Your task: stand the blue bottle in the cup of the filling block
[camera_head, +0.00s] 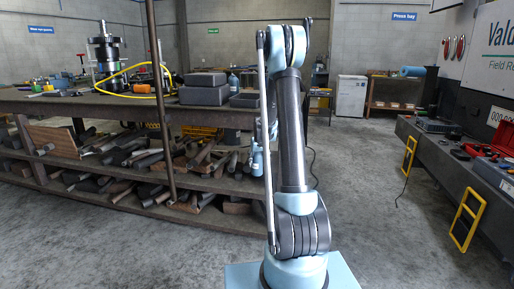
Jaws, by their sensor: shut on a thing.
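My arm rises in the middle of the camera_head view and bends over at the top. Its far part is mostly hidden behind the upright links. A small light-blue shape shows just left of these links, in front of the bench's lower shelf. I cannot tell whether it is part of my wrist or the blue bottle. My gripper's fingers cannot be made out. A small pale blue-grey bottle-like thing (233,80) stands on the bench behind the grey blocks; I cannot tell if it is the task's bottle. I cannot make out the filling block or its cup.
A long bench (60,103) at left bears a black and silver assembly (107,52), a yellow hose (128,70) and stacked grey blocks (205,94). Its shelves hold many bars. A dark bench (440,160) with yellow handles stands at right. Floor between is clear.

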